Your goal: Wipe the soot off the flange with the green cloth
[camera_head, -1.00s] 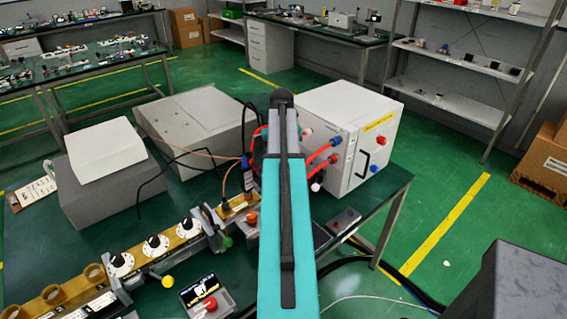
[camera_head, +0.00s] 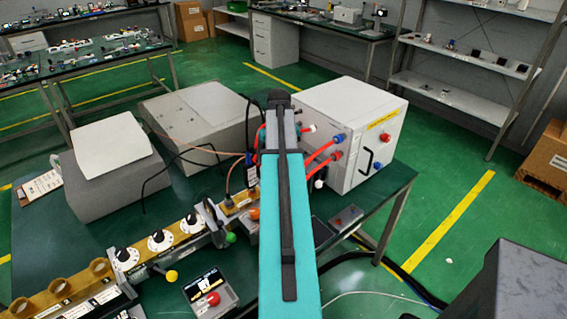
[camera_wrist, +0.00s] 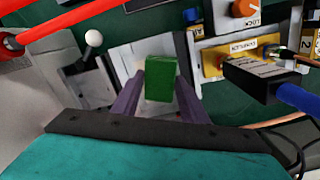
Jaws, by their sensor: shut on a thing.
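My gripper (camera_wrist: 160,90) shows in the wrist view, its two purple fingers closed on either side of the green cloth (camera_wrist: 161,78), a small folded block. Behind the cloth is a pale grey surface; I cannot tell whether they touch. In the head view my arm covers the gripper and the cloth. I cannot pick out the flange or any soot with certainty. A brass waveguide part (camera_wrist: 225,57) with a label lies to the right of the cloth in the wrist view; it also shows beside my arm in the head view (camera_head: 238,204).
A white box with red cables (camera_head: 350,135) stands right of my arm. Grey boxes (camera_head: 200,120) stand at the back left of the bench. Brass parts with white dials (camera_head: 160,241) run along the front left. A small box with a red button (camera_head: 212,298) sits in front.

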